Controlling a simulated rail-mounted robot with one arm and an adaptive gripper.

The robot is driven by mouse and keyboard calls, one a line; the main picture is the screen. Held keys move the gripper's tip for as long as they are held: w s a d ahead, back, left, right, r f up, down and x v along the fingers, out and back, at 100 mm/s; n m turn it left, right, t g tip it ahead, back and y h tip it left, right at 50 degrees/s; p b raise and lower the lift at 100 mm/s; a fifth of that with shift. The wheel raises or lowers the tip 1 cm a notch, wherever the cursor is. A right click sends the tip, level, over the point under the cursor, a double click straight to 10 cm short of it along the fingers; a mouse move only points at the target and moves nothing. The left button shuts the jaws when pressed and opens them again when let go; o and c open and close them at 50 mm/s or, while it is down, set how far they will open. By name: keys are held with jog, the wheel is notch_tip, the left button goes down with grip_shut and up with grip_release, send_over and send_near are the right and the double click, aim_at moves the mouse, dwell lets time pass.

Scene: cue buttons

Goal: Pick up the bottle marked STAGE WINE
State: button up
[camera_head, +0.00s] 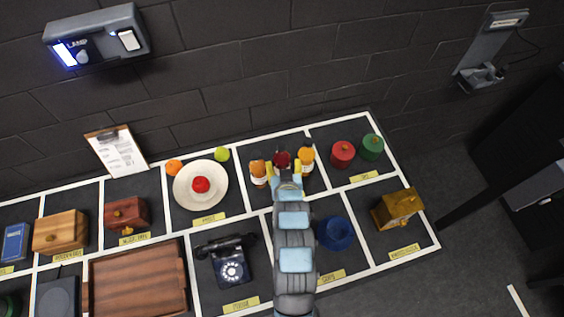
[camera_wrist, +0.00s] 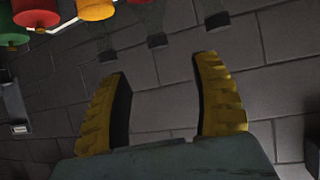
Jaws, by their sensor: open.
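I cannot read which is marked STAGE WINE. My gripper (camera_head: 284,170) is just in front of the middle bottle and partly hides it. In the wrist view my gripper (camera_wrist: 163,72) has its yellow fingers apart with nothing between them. That view is upside down; the bottles' dark necks (camera_wrist: 157,40) hang from its top edge, beyond the fingertips.
Red (camera_head: 342,152) and green (camera_head: 372,147) lidded pots stand to the right of the bottles. A white plate (camera_head: 186,188) with red food is to their left. A dark telephone (camera_head: 228,262) and a blue bowl (camera_head: 335,232) flank my arm. A dark brick wall (camera_head: 260,60) rises behind.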

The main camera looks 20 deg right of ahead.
aim_at(282, 149)
jog(key=p+x, duration=0.1)
jog(key=x, duration=0.4)
jog(key=shift+w+d+f, duration=0.1)
jog(key=shift+w+f, duration=0.1)
jog(key=shift+w, duration=0.15)
jog(key=shift+d+r+p+x, duration=0.1)
jog(key=shift+p+x, duration=0.3)
jog(key=shift+x, duration=0.35)
jog(key=shift+d+r+p+x, duration=0.1)
jog(key=shift+p+x, duration=0.3)
jog(key=shift+x, duration=0.35)
jog(key=shift+p+x, duration=0.4)
jog(key=shift+x, duration=1.2)
grip_shut()
